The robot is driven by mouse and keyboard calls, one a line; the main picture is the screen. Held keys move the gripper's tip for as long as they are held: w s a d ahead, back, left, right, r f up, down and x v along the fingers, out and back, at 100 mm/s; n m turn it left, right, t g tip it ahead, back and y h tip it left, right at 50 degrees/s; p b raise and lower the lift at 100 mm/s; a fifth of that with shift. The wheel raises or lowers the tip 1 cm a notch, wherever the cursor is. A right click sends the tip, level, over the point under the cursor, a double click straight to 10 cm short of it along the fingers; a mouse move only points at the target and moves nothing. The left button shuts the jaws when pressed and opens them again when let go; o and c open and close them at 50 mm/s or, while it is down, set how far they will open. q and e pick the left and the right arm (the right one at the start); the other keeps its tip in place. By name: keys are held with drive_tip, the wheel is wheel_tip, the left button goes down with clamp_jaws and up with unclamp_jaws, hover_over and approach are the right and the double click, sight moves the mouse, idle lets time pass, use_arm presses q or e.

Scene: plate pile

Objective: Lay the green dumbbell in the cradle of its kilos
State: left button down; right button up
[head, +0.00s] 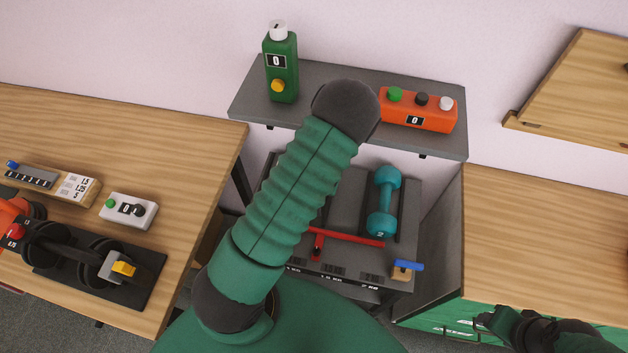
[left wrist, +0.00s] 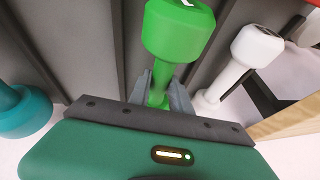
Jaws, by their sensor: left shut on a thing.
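The green dumbbell (left wrist: 178,30) shows in the left wrist view, its handle between the two fingers of my left gripper (left wrist: 162,88), which is shut on it. It is over the grey channels of the rack (left wrist: 95,45); I cannot tell whether it touches them. In the head view my raised arm hides the dumbbell and the left gripper. The rack (head: 346,205) has labels along its front edge; one seems to read 2 KG. My right gripper (head: 484,319) is at the lower right, apart from the rack; its jaws are unclear.
A teal dumbbell (head: 384,200) marked 2 lies in the rack's right part. A red bar (head: 345,236) and blue handle (head: 409,265) are at the rack's front. A shelf (head: 340,127) overhangs behind; wooden tables (head: 545,235) flank it.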

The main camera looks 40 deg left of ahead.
use_arm(q)
drive_tip(key=c, duration=1.5)
unclamp_jaws()
drive_tip(key=o, duration=0.3)
drive_tip(key=shift+r, duration=0.1)
